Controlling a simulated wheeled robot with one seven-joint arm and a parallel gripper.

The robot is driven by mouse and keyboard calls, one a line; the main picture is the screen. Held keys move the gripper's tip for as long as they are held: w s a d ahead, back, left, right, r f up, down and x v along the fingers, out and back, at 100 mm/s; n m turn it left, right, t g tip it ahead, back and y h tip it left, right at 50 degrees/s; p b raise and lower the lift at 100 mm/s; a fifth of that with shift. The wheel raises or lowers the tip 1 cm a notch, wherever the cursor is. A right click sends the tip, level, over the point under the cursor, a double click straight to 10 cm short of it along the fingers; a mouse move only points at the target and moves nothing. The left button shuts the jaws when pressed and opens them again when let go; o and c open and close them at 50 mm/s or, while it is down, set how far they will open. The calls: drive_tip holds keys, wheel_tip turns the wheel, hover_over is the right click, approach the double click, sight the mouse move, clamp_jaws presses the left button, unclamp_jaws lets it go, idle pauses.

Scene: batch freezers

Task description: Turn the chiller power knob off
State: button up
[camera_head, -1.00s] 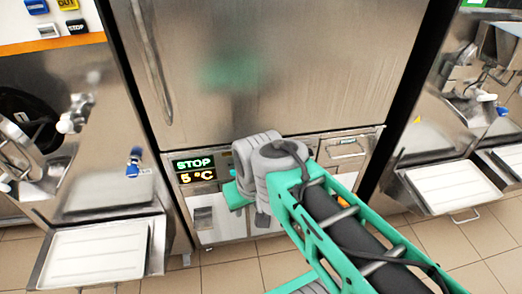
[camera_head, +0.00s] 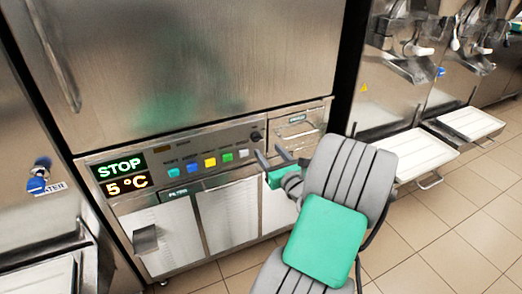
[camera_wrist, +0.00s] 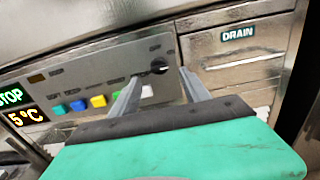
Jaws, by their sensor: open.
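The chiller's control panel (camera_head: 205,150) is on the lower front of the steel cabinet. A small dark knob (camera_head: 256,136) sits at its right end, right of several coloured buttons. It also shows in the wrist view as a black round knob (camera_wrist: 159,66). The display (camera_head: 122,172) reads STOP and 5 °C. My gripper (camera_head: 273,156) is open and empty, its two fingers pointing at the panel just below and right of the knob. In the wrist view, the knob appears between the fingertips (camera_wrist: 160,76), slightly above them; I cannot tell the gap in depth.
A DRAIN drawer (camera_wrist: 237,50) is right of the knob. Steel doors marked FILTER (camera_head: 178,194) lie below the panel. White trays (camera_head: 424,160) stick out from machines on the right. The tiled floor (camera_head: 450,215) in front is clear.

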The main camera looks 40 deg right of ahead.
sight(259, 139)
drive_tip(key=x, duration=0.6)
drive_tip(key=shift+w, duration=0.25)
drive_tip(key=shift+c, duration=0.4)
clamp_jaws()
drive_tip(key=shift+d, duration=0.1)
